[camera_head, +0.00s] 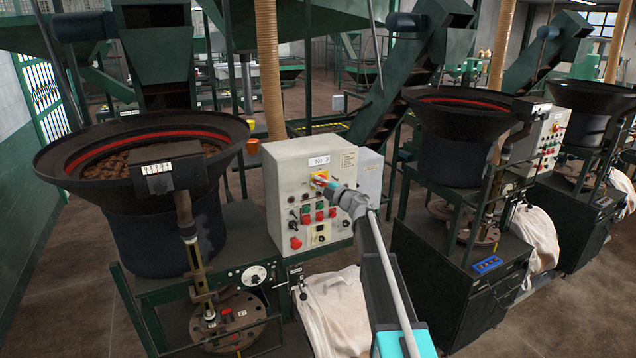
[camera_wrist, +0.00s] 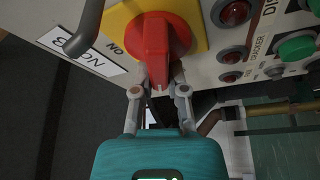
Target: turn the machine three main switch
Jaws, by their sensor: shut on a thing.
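The machine three main switch is a red rotary handle on a yellow plate (camera_head: 320,174), high on a pale control box (camera_head: 283,180) labelled "No 3". In the wrist view the red handle (camera_wrist: 155,45) fills the top middle, its grip pointing down the picture toward my gripper. "ON" is printed on the yellow plate left of it. My gripper (camera_wrist: 158,91) has its two grey fingers on either side of the handle's lower end, shut on it. In the head view my gripper (camera_head: 328,184) partly covers the switch.
Red and green push buttons (camera_wrist: 296,47) sit close beside the switch. A large round hopper (camera_head: 150,150) stands left of the box, and another hopper (camera_head: 465,130) stands right. A white bag (camera_head: 340,310) hangs below. A conveyor (camera_head: 400,85) rises behind.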

